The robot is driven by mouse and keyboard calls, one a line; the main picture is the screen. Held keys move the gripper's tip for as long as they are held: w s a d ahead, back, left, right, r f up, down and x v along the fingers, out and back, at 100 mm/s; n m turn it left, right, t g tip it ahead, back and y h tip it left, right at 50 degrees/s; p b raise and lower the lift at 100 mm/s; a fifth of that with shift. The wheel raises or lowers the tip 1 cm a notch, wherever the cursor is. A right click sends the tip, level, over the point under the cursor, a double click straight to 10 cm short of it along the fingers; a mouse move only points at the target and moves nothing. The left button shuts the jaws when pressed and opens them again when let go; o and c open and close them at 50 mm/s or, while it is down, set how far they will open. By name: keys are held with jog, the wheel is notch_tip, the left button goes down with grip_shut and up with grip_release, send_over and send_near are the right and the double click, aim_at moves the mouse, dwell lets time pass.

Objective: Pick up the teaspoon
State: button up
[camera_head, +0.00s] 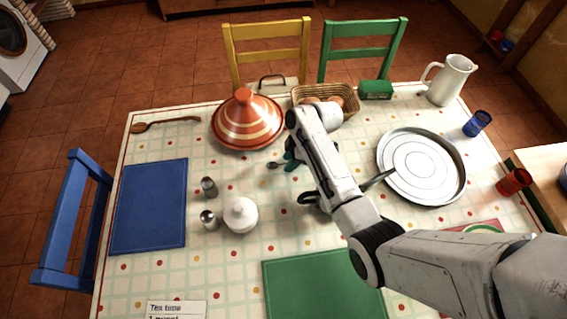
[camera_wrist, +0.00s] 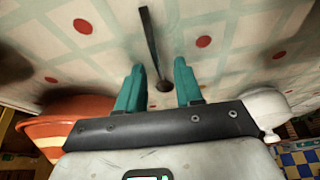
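The teaspoon (camera_wrist: 150,40) is dark and lies on the patterned tablecloth. In the wrist view its thin handle points away from me and its small round bowl lies between my fingers. In the head view its bowl (camera_head: 272,164) shows just left of my gripper (camera_head: 291,160), and the rest is hidden by my gripper and arm. My gripper (camera_wrist: 159,66) has two teal fingers, spread apart with a clear gap on each side of the teaspoon. Whether the fingertips touch the cloth cannot be told.
An orange striped tagine (camera_head: 247,122) stands behind my gripper, with a basket (camera_head: 343,92) nearby. A large round pan (camera_head: 425,165) lies right. A dark loop (camera_head: 308,197) shows beside my arm.

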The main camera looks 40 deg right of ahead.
grip_shut()
dwell(0.5)
